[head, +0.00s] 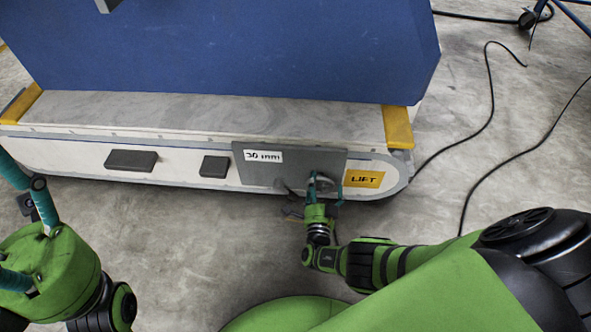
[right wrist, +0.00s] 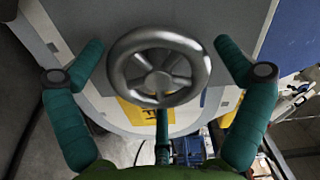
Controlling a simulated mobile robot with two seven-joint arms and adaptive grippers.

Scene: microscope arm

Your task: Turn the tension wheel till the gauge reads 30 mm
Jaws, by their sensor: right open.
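The tension wheel (right wrist: 158,80) is a metallic grey handwheel with spokes, in the middle of the right wrist view. In the head view my right gripper (head: 322,187) largely hides it at the right end of a grey plate (head: 300,162). My right gripper's teal fingers (right wrist: 160,50) are spread wide on both sides of the wheel, with gaps to its rim. A third finger is below the wheel. A white panel (head: 262,156) on the plate appears to read 30 mm; I see no pointer. My left gripper (head: 14,215) is at the left edge, partly cut off, away from the wheel.
A yellow LIFT label (head: 364,179) is right of the plate. Two dark pads (head: 214,166) are left of it on the white base (head: 70,147). A blue panel (head: 230,50) rises behind. Black cables (head: 490,110) lie on the concrete floor at right.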

